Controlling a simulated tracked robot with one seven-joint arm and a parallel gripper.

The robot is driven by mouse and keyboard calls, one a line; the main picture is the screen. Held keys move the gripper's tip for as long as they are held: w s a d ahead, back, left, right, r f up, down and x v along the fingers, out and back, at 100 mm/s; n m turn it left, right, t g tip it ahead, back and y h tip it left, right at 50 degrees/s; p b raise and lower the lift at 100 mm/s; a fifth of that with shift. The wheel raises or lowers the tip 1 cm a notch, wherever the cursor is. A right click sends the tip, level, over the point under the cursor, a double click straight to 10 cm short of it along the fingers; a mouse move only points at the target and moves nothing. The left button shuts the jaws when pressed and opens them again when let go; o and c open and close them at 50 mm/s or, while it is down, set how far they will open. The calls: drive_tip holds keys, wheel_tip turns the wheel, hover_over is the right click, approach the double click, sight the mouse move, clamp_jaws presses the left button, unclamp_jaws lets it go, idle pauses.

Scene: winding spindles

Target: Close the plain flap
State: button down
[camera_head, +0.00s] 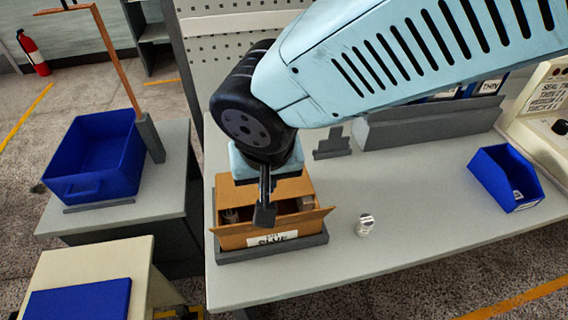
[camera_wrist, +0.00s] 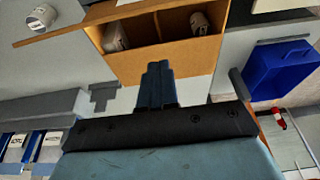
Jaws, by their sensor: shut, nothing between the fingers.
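A brown cardboard box (camera_head: 232,240) stands in a grey tray on the workbench, with a white label on its front. Its top is open, and a plain brown flap (camera_head: 318,214) sticks outward along the front edge, seen almost edge-on. In the wrist view the flap (camera_wrist: 100,16) shows as a strip at the upper left. The box (camera_wrist: 180,55) has a divider and holds grey spindles (camera_wrist: 116,36). My gripper (camera_head: 264,214) is shut and empty, pointing down over the box opening near the front flap. Whether it touches the box cannot be told.
A white cylinder (camera_head: 365,225) stands on the bench (camera_head: 420,200) to the right of the box. A blue bin (camera_head: 505,180) is farther right. A large blue crate (camera_head: 95,155) is on a side table at left. A grey stand (camera_head: 332,145) is behind the box.

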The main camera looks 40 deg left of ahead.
drive_tip(key=s+d+r, duration=0.2)
drive_tip(key=r, duration=0.1)
drive_tip(key=s+d+r, duration=0.1)
drive_tip(key=d+r, duration=0.1)
drive_tip(key=w+d+r+m+t+h, duration=0.1)
drive_tip(key=w+d+r+m, duration=0.2)
drive_tip(key=w+d, duration=0.75)
drive_tip(key=w+d+r+m+t, duration=0.1)
drive_tip(key=w+d+r+m, duration=0.15)
drive_tip(key=w+d, duration=0.8)
drive_tip(key=w+d+r+m, duration=0.1)
drive_tip(key=d+m, duration=0.1)
drive_tip(key=d, duration=0.9)
drive_tip(key=w+d+r+m+t+h, duration=0.1)
drive_tip(key=d+r+m, duration=0.1)
drive_tip(key=d, duration=1)
drive_tip(key=shift+d+m+t+h, duration=0.2)
drive_tip(key=shift+m+t+h, duration=0.1)
drive_tip(key=shift+m, duration=0.15)
drive_tip(key=shift+w+a, duration=0.1)
